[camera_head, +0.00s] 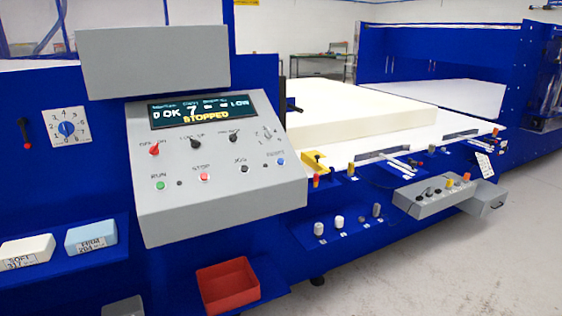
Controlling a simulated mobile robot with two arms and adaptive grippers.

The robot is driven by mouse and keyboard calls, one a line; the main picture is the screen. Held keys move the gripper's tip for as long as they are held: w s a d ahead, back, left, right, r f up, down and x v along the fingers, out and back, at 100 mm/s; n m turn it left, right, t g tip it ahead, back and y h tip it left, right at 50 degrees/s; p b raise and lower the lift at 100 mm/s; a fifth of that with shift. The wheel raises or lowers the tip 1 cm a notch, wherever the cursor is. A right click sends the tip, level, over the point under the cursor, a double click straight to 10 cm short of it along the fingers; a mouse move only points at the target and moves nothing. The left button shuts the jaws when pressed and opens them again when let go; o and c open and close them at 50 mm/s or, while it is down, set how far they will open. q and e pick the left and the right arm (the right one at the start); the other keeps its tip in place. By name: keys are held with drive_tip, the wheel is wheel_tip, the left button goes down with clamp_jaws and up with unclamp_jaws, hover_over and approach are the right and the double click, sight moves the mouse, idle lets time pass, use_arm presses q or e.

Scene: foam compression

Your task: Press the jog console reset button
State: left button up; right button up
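A sloped grey console (220,205) stands at centre left, its screen (200,110) reading STOPPED. Its lower row has a green RUN button (161,185), a red STOP button (204,176), a black control (244,168) and a blue button (281,161) at the right end, whose small label looks like RESET. A smaller grey control box (440,197) with several coloured buttons sits lower right; its labels are too small to read. I cannot tell which is called the jog console. Neither of my grippers is in view.
A white foam block (360,112) lies on the machine bed behind the console. A red tray (228,287) sits below it, and two labelled blocks, cream (27,250) and light blue (91,238), rest at left. Grey floor (400,270) is clear at lower right.

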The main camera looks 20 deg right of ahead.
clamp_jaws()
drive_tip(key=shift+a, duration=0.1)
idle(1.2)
